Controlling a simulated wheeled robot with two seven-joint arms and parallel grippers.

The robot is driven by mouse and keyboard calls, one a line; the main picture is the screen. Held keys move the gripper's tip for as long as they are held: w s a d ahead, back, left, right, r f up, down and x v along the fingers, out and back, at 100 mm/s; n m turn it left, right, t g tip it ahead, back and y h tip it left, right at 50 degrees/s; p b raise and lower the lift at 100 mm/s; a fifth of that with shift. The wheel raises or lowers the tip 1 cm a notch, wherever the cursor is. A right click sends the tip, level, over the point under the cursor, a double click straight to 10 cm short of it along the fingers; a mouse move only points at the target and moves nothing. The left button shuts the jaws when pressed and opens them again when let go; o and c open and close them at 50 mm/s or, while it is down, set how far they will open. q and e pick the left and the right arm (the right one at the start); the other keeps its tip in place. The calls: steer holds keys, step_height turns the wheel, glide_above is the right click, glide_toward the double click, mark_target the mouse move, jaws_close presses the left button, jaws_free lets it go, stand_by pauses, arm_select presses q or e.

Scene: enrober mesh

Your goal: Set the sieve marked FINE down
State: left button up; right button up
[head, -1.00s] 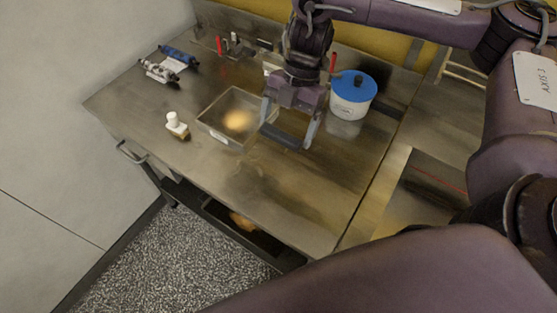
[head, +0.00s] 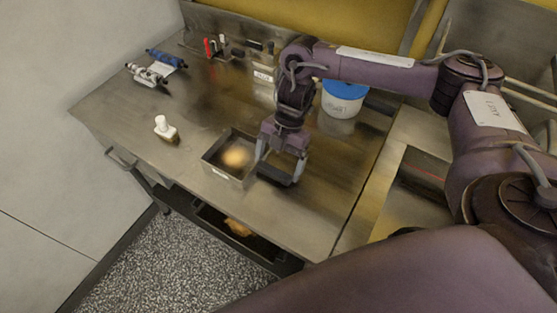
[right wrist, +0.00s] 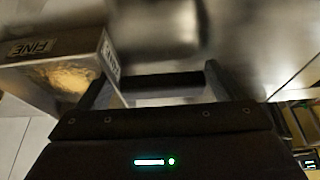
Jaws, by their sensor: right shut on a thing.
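The sieve marked FINE is a grey, square, open-topped box (head: 222,172) with a blurred tan patch inside, over the front middle of the steel table in the head view. In the right wrist view the sieve (right wrist: 35,49) shows its FINE label upside down. My right gripper (head: 279,174) is beside the sieve, on its right, and is shut on a dark bar-like handle (right wrist: 160,84) that spans between the fingers. The sieve looks level and low over the table. I cannot tell whether its underside touches. My left gripper is not in view.
A small white-topped bottle (head: 164,127) stands left of the sieve. A white tub with a blue lid (head: 344,90) stands behind my right arm. Rollers (head: 150,75) and red-handled tools (head: 211,47) are at the back. Bare table lies left and right of the sieve.

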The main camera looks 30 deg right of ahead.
steer(key=o, duration=0.8)
steer(key=shift+f, duration=0.1)
steer(key=p+v, duration=0.1)
steer(key=v, duration=1.1)
steer(key=shift+r+p, duration=0.25)
steer(key=shift+p, duration=0.1)
steer(key=shift+a, duration=0.1)
